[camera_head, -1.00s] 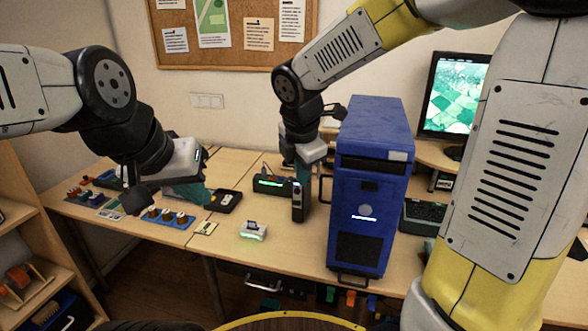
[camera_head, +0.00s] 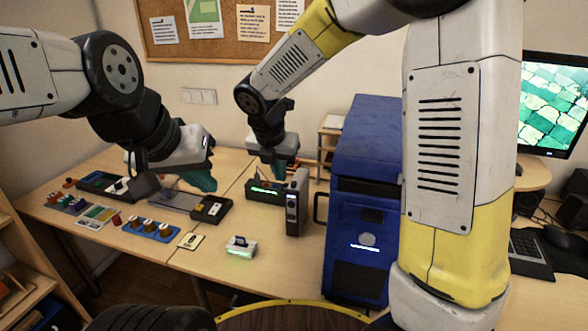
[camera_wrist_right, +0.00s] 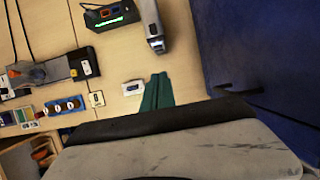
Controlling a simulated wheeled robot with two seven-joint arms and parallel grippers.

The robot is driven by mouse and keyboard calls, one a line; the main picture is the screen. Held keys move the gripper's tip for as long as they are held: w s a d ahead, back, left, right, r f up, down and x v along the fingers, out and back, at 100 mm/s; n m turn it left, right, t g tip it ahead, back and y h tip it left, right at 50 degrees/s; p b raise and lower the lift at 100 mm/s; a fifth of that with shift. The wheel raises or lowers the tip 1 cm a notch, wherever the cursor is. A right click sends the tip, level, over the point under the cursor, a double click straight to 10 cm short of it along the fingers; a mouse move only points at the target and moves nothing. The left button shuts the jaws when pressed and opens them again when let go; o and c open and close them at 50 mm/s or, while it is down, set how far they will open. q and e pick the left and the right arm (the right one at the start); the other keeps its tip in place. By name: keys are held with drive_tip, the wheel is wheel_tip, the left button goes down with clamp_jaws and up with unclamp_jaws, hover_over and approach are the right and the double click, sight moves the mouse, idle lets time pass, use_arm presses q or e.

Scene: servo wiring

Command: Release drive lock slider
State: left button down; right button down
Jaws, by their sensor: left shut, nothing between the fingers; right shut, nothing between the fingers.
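The blue computer tower (camera_head: 358,215) stands upright on the table in the head view, with a front handle at its left edge. Beside it stands a small upright dark-grey unit (camera_head: 297,203), also in the right wrist view (camera_wrist_right: 152,24). I cannot make out the drive lock slider. My right gripper (camera_head: 285,160) is shut and empty, above and behind the upright unit, apart from the tower's left side. Its teal fingers (camera_wrist_right: 157,91) show in the wrist view. My left gripper (camera_head: 201,180) is shut and empty above the left part of the table.
A black box with a green display (camera_head: 265,188) sits behind the upright unit. A small white device (camera_head: 240,243) lies in front. A blue board with knobs (camera_head: 152,229) and a black-and-grey device (camera_head: 210,209) are at the left. A monitor (camera_head: 553,105) stands right.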

sight(292, 190)
drive_tip(key=shift+w+d, duration=0.1)
drive_tip(key=shift+w, duration=0.3)
drive_tip(key=shift+f, duration=0.1)
drive_tip(key=x, duration=0.3)
drive_tip(key=w+x, duration=0.1)
drive_tip(key=x, duration=0.3)
drive_tip(key=w+r+x, duration=0.1)
drive_tip(key=x, duration=0.3)
drive_tip(key=shift+w+d, duration=0.2)
drive_tip(key=shift+d, duration=0.2)
drive_tip(key=shift+w+d, duration=0.15)
drive_tip(key=shift+w, duration=0.4)
